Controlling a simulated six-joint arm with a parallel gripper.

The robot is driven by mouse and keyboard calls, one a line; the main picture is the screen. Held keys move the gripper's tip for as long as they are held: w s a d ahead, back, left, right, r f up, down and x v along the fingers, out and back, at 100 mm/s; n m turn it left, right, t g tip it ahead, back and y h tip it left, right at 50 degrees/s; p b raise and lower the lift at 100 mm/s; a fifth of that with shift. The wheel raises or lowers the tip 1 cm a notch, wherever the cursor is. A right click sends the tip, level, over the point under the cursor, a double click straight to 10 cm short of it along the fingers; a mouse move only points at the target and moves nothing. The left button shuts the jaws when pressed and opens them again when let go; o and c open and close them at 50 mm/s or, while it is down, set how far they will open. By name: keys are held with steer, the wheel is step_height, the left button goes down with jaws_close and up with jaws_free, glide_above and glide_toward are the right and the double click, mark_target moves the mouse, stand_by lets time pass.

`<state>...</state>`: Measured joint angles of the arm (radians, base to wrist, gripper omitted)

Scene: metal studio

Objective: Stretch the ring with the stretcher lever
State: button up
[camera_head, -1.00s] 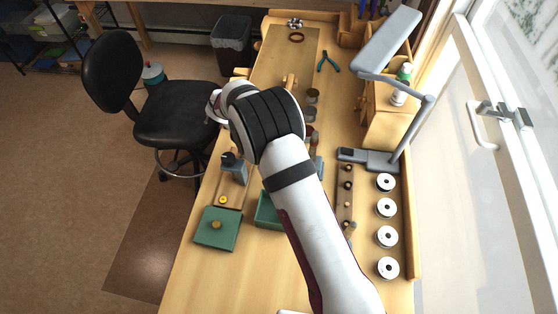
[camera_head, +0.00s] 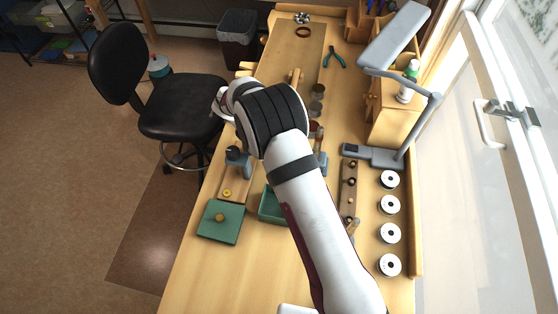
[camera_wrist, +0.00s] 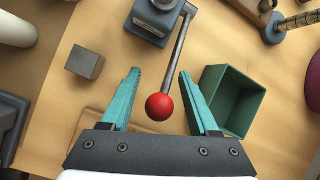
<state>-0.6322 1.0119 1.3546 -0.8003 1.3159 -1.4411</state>
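In the wrist view, my gripper (camera_wrist: 160,74) has two teal fingers spread open. A red ball knob (camera_wrist: 160,107) sits between the fingers, with a visible gap on each side. The knob ends a grey lever rod (camera_wrist: 178,50) that runs up to a grey block-shaped base (camera_wrist: 150,22), which I take for the stretcher. A striped round post (camera_wrist: 298,21) stands at the top right; I cannot tell whether it carries a ring. In the head view, my arm hides the gripper and the lever. No ring for stretching can be made out with certainty.
An open green box (camera_wrist: 232,98) stands close to the right finger. A grey cube (camera_wrist: 85,62) lies to the left. In the head view, a green lid-like block (camera_head: 220,222) lies at the front left, with white spools (camera_head: 390,204) and a lamp (camera_head: 372,157) on the right.

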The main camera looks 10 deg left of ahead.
steer(key=shift+a+r, duration=0.1)
steer(key=v, duration=1.5)
steer(key=shift+r, duration=0.35)
steer(key=shift+c, duration=0.7)
steer(key=d+m+y, duration=0.1)
steer(key=d+m, duration=0.1)
steer(key=d+r+m+g+y, duration=0.1)
steer(key=d+m, duration=0.1)
steer(key=d+m+y, duration=0.2)
steer(key=m, duration=0.1)
steer(key=shift+s+d+r+g, duration=0.15)
steer(key=shift+d+r+g, duration=0.1)
steer(key=shift+g, duration=0.15)
steer(key=c, duration=0.5)
steer(key=d+r+m+y, duration=0.1)
steer(key=d+m+y, duration=0.1)
steer(key=m, duration=0.2)
steer(key=d+r+m+t+y, duration=0.1)
steer(key=d+m+y, duration=0.1)
steer(key=m, duration=0.3)
steer(key=s+d+r+m+t+y, duration=0.1)
steer(key=d+m+y, duration=0.1)
steer(key=m, duration=0.3)
steer(key=shift+d+r, duration=0.15)
steer(key=shift+r, duration=0.25)
jaws_close()
steer(key=shift+m+t+y, duration=0.4)
steer(key=shift+m, duration=0.5)
steer(key=x, duration=1.3)
steer(key=shift+f, duration=0.4)
